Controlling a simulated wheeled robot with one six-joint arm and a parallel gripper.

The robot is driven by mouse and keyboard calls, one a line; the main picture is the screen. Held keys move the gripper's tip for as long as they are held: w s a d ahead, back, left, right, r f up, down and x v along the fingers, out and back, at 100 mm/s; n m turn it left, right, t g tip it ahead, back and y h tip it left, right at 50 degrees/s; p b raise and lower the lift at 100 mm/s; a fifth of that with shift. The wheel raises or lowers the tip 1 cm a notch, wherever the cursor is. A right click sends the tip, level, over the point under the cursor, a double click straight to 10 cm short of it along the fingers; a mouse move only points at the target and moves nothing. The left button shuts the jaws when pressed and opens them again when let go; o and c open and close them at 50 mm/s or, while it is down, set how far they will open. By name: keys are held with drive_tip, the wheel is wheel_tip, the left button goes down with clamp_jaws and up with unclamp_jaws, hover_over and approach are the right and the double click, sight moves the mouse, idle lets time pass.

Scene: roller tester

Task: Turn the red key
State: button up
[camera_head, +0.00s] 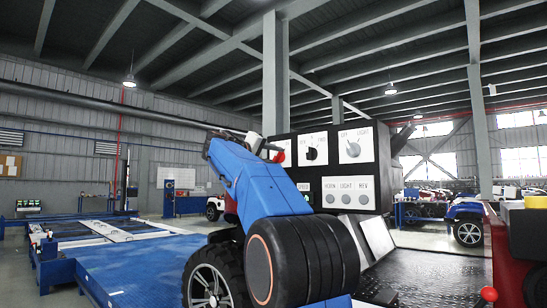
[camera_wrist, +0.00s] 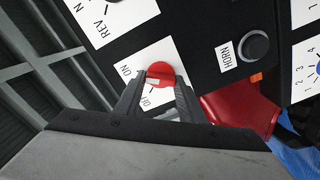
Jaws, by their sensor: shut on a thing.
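The red key (camera_wrist: 160,74) sits on a white plate marked ON and OFF in the wrist view. My gripper (camera_wrist: 158,88) has its two dark fingers on either side of the key, shut on it. In the head view my blue arm reaches to the black control panel (camera_head: 368,192), and a bit of the red key (camera_head: 279,157) shows beside my gripper (camera_head: 268,148). My arm hides the panel's lower left part. In the wrist view the key's bar lies across its round face, and the gripper covers part of the plate below it.
In the wrist view the HORN button (camera_wrist: 256,47) is right of the key. A red surface (camera_wrist: 238,108) lies below it.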

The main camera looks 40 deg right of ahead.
drive_tip(key=shift+n, duration=0.3)
drive_tip(key=n, duration=1.3)
drive_tip(key=shift+f, duration=0.35)
drive_tip(key=shift+n, duration=0.3)
drive_tip(key=o, duration=1)
drive_tip(key=shift+o, duration=0.2)
drive_tip(key=s+a, duration=0.1)
drive_tip(key=a, duration=1.6)
drive_tip(key=shift+s+a, duration=0.15)
drive_tip(key=shift+a, duration=0.05)
